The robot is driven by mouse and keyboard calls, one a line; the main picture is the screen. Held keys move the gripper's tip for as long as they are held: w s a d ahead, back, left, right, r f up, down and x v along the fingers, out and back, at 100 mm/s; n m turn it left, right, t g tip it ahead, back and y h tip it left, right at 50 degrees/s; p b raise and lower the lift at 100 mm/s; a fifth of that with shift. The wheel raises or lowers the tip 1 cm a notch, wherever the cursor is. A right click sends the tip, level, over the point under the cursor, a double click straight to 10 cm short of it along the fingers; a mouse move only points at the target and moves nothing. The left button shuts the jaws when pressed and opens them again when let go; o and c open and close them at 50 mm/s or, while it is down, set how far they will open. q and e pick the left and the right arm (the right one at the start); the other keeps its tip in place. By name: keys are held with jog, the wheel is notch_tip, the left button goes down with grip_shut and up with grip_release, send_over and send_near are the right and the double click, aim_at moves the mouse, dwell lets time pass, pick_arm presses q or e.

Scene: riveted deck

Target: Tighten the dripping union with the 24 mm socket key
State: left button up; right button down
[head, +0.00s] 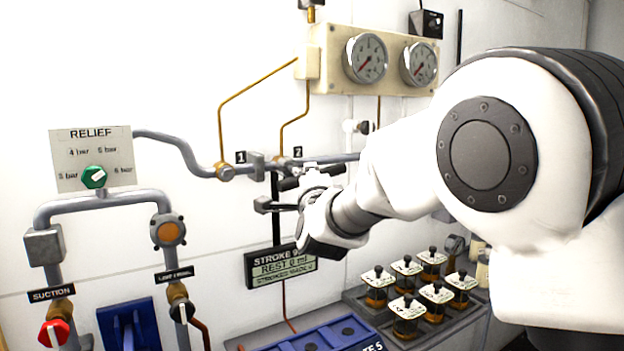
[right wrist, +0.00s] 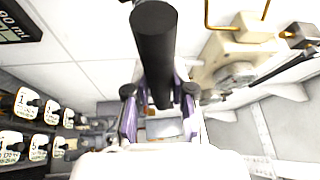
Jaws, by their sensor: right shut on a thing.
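My right gripper (head: 277,196) is in front of the wall pipe, just below the brass union marked 2 (head: 281,164). It is shut on a dark round bar, which I take as the socket key (head: 276,228). The bar stands about upright, its upper end close under union 2; I cannot tell whether they touch. In the right wrist view the key (right wrist: 155,45) runs between the fingers of the right gripper (right wrist: 160,95). The brass union marked 1 (head: 223,171) sits further left on the pipe. No drip is discernible. My left gripper is out of view.
Two gauges (head: 367,58) hang above the pipe. A RELIEF plate (head: 92,158) with a green knob is at left. A stroke display (head: 281,265) hangs below the gripper. Several labelled jars (head: 408,309) stand in a rack at lower right, beside a blue tray (head: 290,341).

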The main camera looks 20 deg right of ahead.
jog(key=shift+s, duration=0.1)
jog(key=shift+s+b, duration=0.35)
jog(key=shift+b, duration=0.05)
jog(key=s, duration=0.1)
jog(key=s+b, duration=0.1)
jog(key=s, duration=0.1)
jog(key=s+b, duration=0.1)
jog(key=shift+s+d, duration=0.35)
dwell(0.3)
